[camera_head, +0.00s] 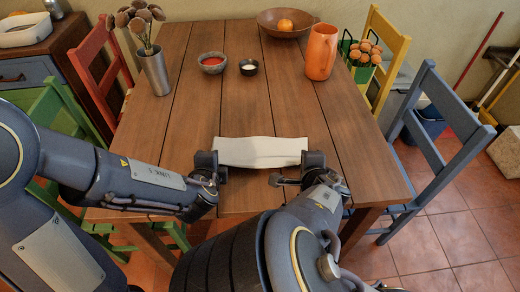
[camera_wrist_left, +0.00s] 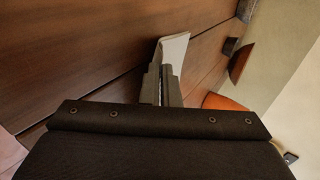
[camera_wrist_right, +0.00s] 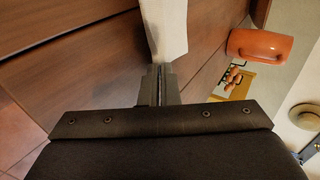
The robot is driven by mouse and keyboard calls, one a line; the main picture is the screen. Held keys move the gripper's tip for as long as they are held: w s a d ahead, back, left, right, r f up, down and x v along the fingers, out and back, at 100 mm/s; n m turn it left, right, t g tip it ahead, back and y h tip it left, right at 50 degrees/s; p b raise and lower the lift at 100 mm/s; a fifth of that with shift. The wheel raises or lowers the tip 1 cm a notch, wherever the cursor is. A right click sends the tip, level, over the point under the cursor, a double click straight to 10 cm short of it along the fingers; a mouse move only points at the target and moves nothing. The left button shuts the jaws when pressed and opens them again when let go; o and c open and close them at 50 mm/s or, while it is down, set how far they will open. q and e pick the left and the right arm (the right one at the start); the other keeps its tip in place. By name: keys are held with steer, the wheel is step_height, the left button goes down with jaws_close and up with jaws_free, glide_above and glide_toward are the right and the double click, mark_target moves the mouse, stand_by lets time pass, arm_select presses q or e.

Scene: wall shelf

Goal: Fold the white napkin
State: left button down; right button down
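The white napkin (camera_head: 260,151) is a flat, narrow strip stretched between my two grippers near the front middle of the wooden table. My left gripper (camera_head: 218,166) is at its left end. In the left wrist view the fingers (camera_wrist_left: 165,85) are close together with the napkin (camera_wrist_left: 174,48) between and beyond their tips. My right gripper (camera_head: 305,166) is at the right end. In the right wrist view its fingers (camera_wrist_right: 158,85) are shut on the napkin (camera_wrist_right: 166,30). Whether the napkin's lower edge touches the table is unclear.
The table (camera_head: 180,120) is clear around the napkin. A blue chair (camera_head: 430,150) is at the right.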

arm_select(q)
steer(key=shift+s+f, duration=0.1)
steer(key=shift+s, duration=0.05)
arm_select(e)
steer(key=shift+s+f, duration=0.1)
arm_select(q)
steer(key=c, duration=2.1)
jaws_free()
steer(key=shift+c, duration=0.2)
arm_select(e)
steer(key=c, duration=2.1)
jaws_free()
steer(key=shift+c, duration=0.2)
arm_select(q)
steer(key=o, duration=0.8)
arm_select(e)
steer(key=o, duration=0.8)
